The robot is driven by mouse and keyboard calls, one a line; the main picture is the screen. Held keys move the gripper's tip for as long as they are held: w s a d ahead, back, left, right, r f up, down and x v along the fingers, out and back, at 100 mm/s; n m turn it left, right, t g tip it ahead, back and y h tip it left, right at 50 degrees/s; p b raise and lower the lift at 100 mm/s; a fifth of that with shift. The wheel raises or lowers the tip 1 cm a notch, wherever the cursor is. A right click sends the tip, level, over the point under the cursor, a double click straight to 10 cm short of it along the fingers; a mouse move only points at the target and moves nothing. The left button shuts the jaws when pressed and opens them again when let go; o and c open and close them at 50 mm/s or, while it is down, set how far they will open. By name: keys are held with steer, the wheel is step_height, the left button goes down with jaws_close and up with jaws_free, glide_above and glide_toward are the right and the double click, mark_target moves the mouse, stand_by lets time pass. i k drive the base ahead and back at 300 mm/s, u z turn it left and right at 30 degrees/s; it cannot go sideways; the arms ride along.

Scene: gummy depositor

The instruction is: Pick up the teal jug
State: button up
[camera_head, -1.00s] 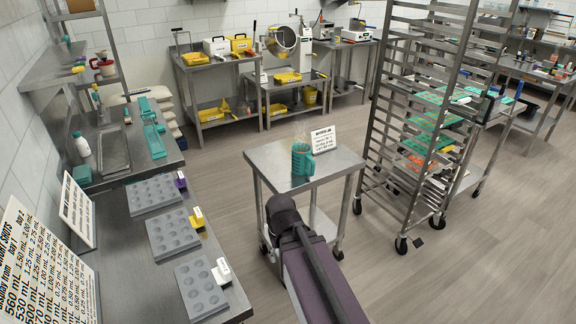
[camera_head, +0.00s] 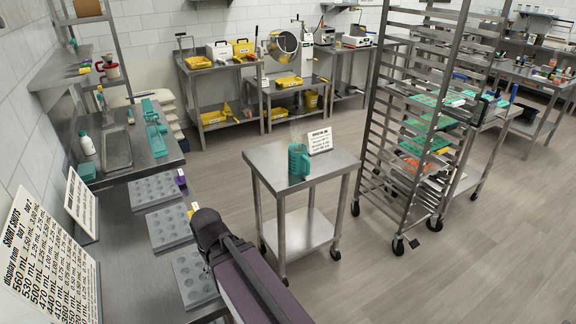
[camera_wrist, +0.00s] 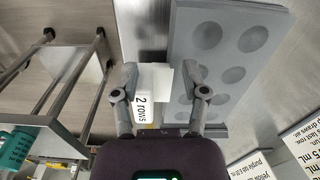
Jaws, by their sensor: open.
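The teal jug (camera_head: 298,160) stands upright on the small steel cart (camera_head: 262,158), its handle to the right in the head view. Faint wisps show above it. In the wrist view the jug (camera_wrist: 15,148) is partly cut off at the left edge. My gripper (camera_wrist: 161,76) is open over the mould bench, away from the jug. In the head view my arm hides the gripper's fingers.
Grey moulds (camera_head: 170,228) line the left bench, with a purple block (camera_head: 180,178) beside one. A white sign (camera_head: 320,141) stands behind the jug. A tall rack (camera_head: 370,130) stands right of the cart. Floor in front of the cart is clear.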

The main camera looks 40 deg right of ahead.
mark_target(299, 163)
steer(key=u, duration=0.85)
steer(key=k, duration=0.75)
steer(key=z, duration=2.55)
steer(key=i, duration=0.15)
steer(key=u, duration=0.95)
